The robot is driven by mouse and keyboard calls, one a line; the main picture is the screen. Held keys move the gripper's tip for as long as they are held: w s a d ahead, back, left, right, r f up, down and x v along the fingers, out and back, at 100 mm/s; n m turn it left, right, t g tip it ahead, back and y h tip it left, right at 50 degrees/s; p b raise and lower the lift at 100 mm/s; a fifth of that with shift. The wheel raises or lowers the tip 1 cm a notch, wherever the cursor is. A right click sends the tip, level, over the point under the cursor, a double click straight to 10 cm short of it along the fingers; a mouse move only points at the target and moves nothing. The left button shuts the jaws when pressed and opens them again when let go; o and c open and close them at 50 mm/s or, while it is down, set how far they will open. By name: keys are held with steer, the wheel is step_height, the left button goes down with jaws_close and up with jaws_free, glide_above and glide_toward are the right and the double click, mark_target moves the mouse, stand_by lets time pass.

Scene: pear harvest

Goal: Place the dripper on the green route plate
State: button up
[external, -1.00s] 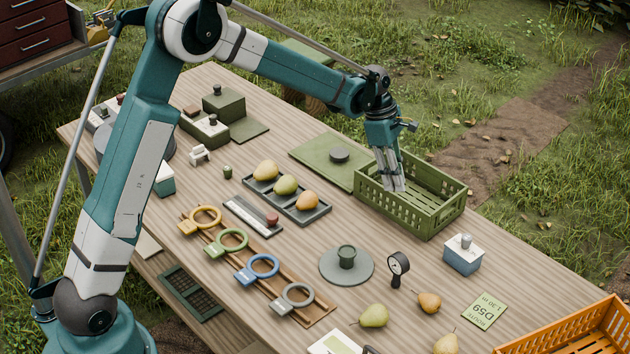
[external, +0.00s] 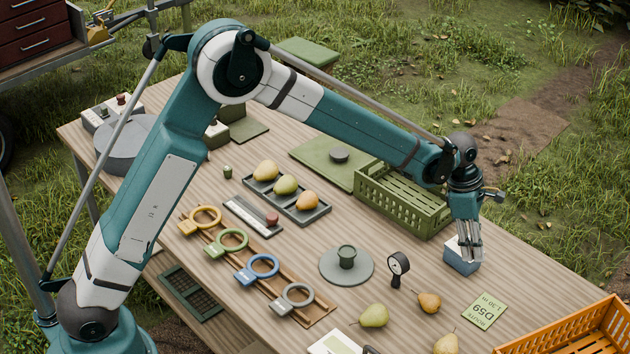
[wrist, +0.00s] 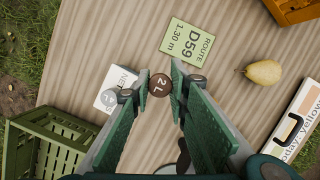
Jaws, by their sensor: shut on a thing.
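My gripper (external: 467,250) is shut on a small round brown dripper marked 2 L (wrist: 160,85), which shows between the fingertips in the wrist view. In the external view the fingers hide the dripper. The green route plate (external: 484,311), printed D59 and 1.30 m, lies flat on the table to the right of and nearer than my gripper. In the wrist view the plate (wrist: 203,44) is just beyond the fingertips, apart from the dripper.
A green crate (external: 400,205) is to the left, an orange crate (external: 570,336) to the right.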

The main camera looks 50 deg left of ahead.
glide_above(486, 310)
steer(key=a, duration=0.1)
steer(key=shift+s+f, duration=0.15)
steer(key=shift+f, duration=0.5)
steer(key=shift+a+f+b, duration=0.1)
steer(key=shift+f+b, duration=0.55)
steer(key=shift+f, duration=2.45)
steer(key=shift+f, duration=0.1)
steer(key=shift+f, duration=1.8)
steer(key=shift+f+b, duration=0.1)
steer(key=shift+b, duration=0.25)
steer(key=shift+o, duration=1.4)
steer(key=o, duration=0.4)
